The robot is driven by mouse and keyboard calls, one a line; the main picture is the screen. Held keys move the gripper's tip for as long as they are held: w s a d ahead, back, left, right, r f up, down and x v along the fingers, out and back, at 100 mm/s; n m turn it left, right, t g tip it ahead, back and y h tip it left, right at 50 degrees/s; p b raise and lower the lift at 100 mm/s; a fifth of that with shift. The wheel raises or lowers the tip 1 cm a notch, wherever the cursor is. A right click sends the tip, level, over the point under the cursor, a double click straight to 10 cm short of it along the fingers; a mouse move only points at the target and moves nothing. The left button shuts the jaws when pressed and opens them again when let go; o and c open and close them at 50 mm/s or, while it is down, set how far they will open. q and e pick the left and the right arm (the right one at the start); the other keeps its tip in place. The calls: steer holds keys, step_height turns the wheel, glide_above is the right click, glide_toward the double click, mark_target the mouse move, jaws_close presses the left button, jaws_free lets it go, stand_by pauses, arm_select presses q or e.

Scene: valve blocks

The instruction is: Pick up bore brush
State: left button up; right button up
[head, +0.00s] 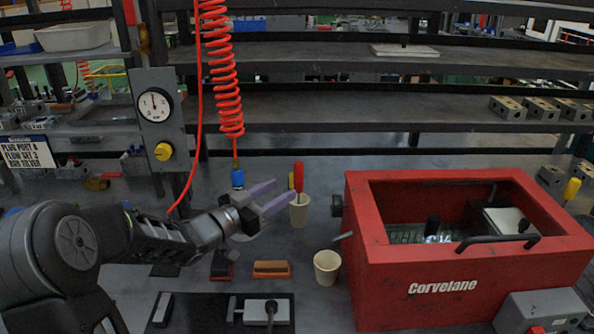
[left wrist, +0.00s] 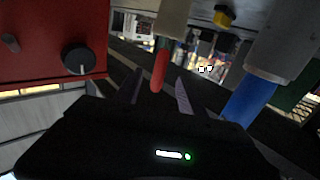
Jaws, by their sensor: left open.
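My right gripper is not in view.
A red Corvelane tank (head: 445,290) stands at the right. A second pale cup (head: 326,267) and a wooden-backed brush (head: 271,268) are in front. A red coiled hose (head: 222,80) with a blue fitting (head: 238,179) hangs just behind my left gripper.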

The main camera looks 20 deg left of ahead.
mark_target(295, 181)
arm_select(q)
steer(key=shift+s+d+r, duration=0.1)
steer(key=shift+s, duration=0.1)
steer(key=shift+w, duration=0.1)
steer(key=shift+x, duration=1.25)
steer(key=x, duration=0.5)
steer(key=shift+w+p, duration=0.15)
steer(key=shift+p, duration=0.15)
jaws_close()
